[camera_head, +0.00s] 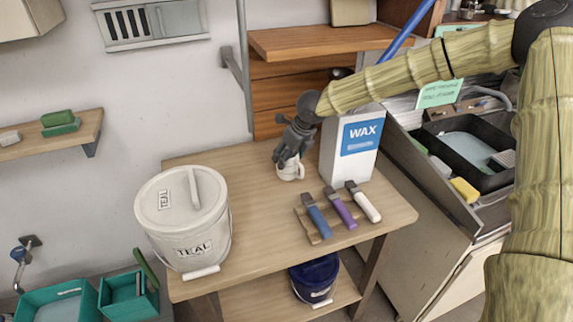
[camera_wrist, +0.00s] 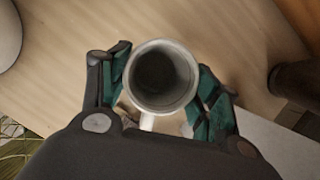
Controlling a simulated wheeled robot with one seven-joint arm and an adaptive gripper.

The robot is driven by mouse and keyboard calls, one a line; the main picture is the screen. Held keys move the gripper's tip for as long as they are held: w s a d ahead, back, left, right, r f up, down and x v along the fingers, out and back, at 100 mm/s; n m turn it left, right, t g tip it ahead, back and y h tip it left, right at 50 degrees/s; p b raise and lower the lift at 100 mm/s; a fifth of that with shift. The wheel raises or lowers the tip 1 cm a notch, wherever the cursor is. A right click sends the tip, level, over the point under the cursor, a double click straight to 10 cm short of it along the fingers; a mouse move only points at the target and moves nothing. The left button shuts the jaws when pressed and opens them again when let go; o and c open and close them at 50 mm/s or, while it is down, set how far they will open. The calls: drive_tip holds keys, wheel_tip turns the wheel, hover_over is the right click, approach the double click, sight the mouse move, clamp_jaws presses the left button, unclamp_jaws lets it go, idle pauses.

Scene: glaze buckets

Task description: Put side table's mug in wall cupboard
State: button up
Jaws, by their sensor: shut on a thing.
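A white mug (camera_head: 291,170) stands upright on the wooden side table (camera_head: 258,232), toward its back edge. It also shows in the wrist view (camera_wrist: 161,76), seen from above, with a dark, apparently empty inside and its handle toward my palm. My gripper (camera_head: 289,158) reaches down over the mug. In the wrist view my gripper (camera_wrist: 161,92) has one finger on each side of the mug and is shut on it. I cannot tell which cabinet is the wall cupboard; part of a pale cabinet (camera_head: 30,18) shows at the top left.
A white WAX box (camera_head: 348,150) stands close right of the mug. A lidded TEAL bucket (camera_head: 185,222) stands on the table's left. Several scrapers (camera_head: 338,207) lie in front. A wooden shelf (camera_head: 320,40) is behind the table.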

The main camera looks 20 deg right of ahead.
sight(287, 165)
drive_tip(key=x, duration=0.5)
drive_tip(key=shift+w+d+p, duration=0.25)
drive_tip(key=shift+p, duration=0.1)
drive_tip(key=shift+s+f, duration=0.35)
drive_tip(key=shift+s, duration=0.1)
drive_tip(key=shift+w+a+f, duration=0.1)
drive_tip(key=shift+w+f, duration=0.1)
drive_tip(key=o, duration=0.9)
drive_tip(key=shift+w+f, duration=0.1)
drive_tip(key=shift+f, duration=0.05)
drive_tip(key=o, duration=0.3)
drive_tip(key=shift+o, duration=0.2)
drive_tip(key=shift+r, duration=0.25)
